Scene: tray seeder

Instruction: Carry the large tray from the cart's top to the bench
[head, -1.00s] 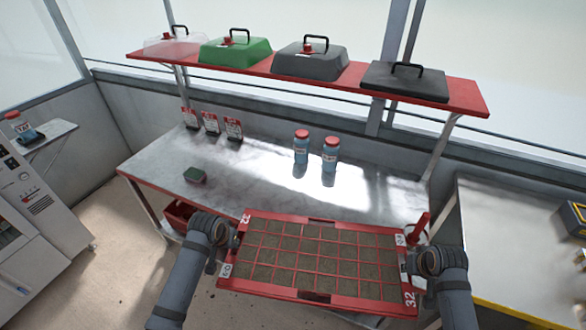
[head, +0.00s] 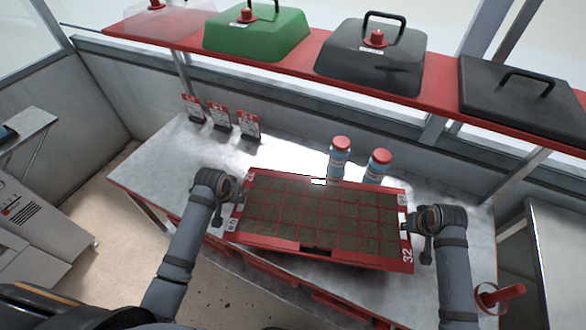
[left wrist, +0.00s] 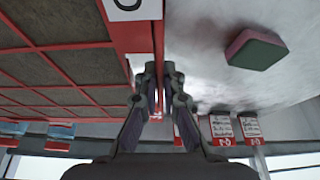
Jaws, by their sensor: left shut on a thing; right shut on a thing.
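The large red tray (head: 270,241), its cells filled with dark soil, is held level between my two grippers. In the head view it is over the front part of the bench (head: 150,178); I cannot tell whether it touches the top. My left gripper (head: 236,198) is shut on the tray's left end. The left wrist view shows its fingers (left wrist: 159,95) closed on the red rim (left wrist: 146,45). My right gripper (head: 410,226) is shut on the tray's right end. Its fingertips are partly hidden.
Two blue bottles with red caps (head: 340,158) stand just behind the tray. Several label cards (head: 220,118) stand at the back left. A green and pink sponge (left wrist: 256,48) lies beside the left gripper. A red shelf (head: 436,90) with domed lids overhangs the bench.

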